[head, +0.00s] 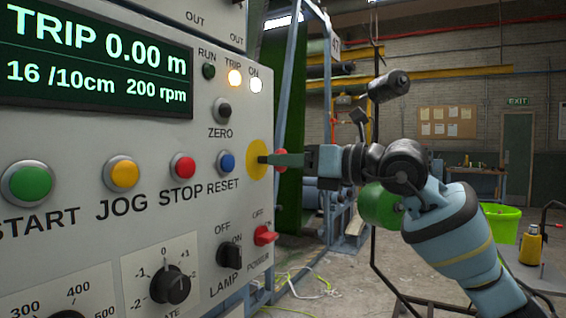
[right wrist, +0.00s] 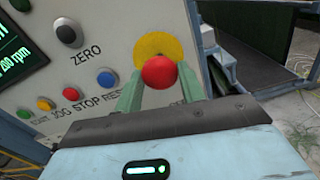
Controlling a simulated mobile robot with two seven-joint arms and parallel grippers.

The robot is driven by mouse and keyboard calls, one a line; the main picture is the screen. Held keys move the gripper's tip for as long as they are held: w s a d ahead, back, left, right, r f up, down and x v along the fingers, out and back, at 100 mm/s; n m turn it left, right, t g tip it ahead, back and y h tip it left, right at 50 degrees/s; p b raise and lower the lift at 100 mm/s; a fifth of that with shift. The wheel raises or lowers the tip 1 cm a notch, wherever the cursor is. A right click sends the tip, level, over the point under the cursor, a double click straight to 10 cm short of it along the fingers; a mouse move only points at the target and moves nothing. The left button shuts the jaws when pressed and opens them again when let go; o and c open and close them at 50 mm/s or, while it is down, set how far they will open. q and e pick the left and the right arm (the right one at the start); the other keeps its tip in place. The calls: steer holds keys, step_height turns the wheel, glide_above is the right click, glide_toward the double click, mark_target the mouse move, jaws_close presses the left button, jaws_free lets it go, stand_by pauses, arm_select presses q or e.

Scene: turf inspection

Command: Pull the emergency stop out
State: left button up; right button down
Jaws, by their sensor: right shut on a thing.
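The emergency stop is a red mushroom button (right wrist: 159,72) on a round yellow plate (head: 256,160) at the right edge of the grey control panel (head: 150,225). In the head view its red head (head: 282,160) is mostly hidden by my right gripper (head: 285,160). In the right wrist view the two green fingers stand either side of the red button, and my right gripper (right wrist: 158,92) is shut on it. From these views I cannot tell how far the button stands out. My left gripper is not in view.
Close to the button are the blue RESET button (head: 226,162), the red STOP button (head: 184,167) and the red POWER switch (head: 265,235).

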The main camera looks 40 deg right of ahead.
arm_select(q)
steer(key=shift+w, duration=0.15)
arm_select(e)
steer(key=c, duration=1.2)
jaws_free()
steer(key=o, duration=0.3)
steer(key=shift+s, duration=0.1)
steer(key=shift+o, duration=0.2)
steer(key=shift+d, duration=0.1)
arm_select(q)
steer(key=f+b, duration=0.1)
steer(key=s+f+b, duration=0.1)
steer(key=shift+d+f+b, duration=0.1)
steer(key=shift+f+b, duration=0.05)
steer(key=shift+b, duration=0.15)
arm_select(e)
steer(key=v, duration=0.7)
steer(key=shift+s, duration=0.35)
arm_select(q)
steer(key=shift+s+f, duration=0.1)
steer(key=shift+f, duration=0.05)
arm_select(e)
steer(key=shift+d, duration=0.1)
